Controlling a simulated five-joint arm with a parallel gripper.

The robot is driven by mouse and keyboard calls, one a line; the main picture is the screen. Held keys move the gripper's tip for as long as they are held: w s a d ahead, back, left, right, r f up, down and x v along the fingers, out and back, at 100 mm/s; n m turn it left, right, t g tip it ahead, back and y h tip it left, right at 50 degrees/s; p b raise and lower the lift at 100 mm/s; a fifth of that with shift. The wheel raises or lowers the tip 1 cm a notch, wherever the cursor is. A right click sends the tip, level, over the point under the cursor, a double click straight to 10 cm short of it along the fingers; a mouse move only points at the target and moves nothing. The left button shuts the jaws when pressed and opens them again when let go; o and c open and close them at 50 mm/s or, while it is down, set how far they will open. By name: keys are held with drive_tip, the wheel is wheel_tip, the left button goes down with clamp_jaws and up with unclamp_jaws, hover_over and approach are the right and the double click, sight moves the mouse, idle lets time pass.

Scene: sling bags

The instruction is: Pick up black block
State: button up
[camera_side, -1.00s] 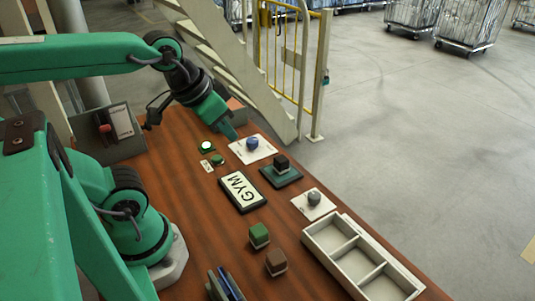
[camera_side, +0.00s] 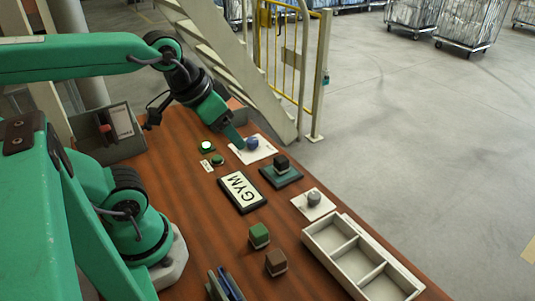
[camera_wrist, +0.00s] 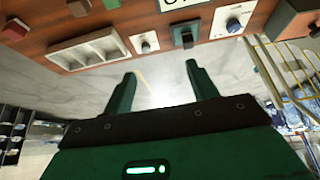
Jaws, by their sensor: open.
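The black block (camera_side: 281,160) sits upright on a dark teal pad (camera_side: 290,180) near the far edge of the table. In the wrist view the black block (camera_wrist: 187,37) is near the top, right of centre, beyond my fingertips. My gripper (camera_side: 238,146) is to the left of the block in the side view, above the table and close to a blue knob (camera_side: 252,142) on a white card. In the wrist view my gripper (camera_wrist: 161,71) has its two green fingers spread, with nothing between them.
A GYM sign (camera_side: 243,191) lies mid-table. Green (camera_side: 259,235) and brown (camera_side: 276,262) blocks sit at the front. A grey box (camera_side: 107,135) stands at the back left.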

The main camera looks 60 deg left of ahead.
drive_tip(key=shift+w, duration=0.15)
drive_tip(key=g, duration=0.6)
hover_over(283, 158)
drive_tip(key=f, duration=1.4)
drive_tip(key=shift+s+d+f, duration=0.1)
drive_tip(key=shift+s+d, duration=0.1)
drive_tip(key=shift+s, duration=0.05)
drive_tip(key=shift+w+a+f, duration=0.1)
drive_tip(key=shift+w+f, duration=0.1)
drive_tip(key=shift+f, duration=0.1)
drive_tip(key=shift+f, duration=0.1)
drive_tip(key=shift+f, duration=1.2)
drive_tip(key=shift+f, duration=0.1)
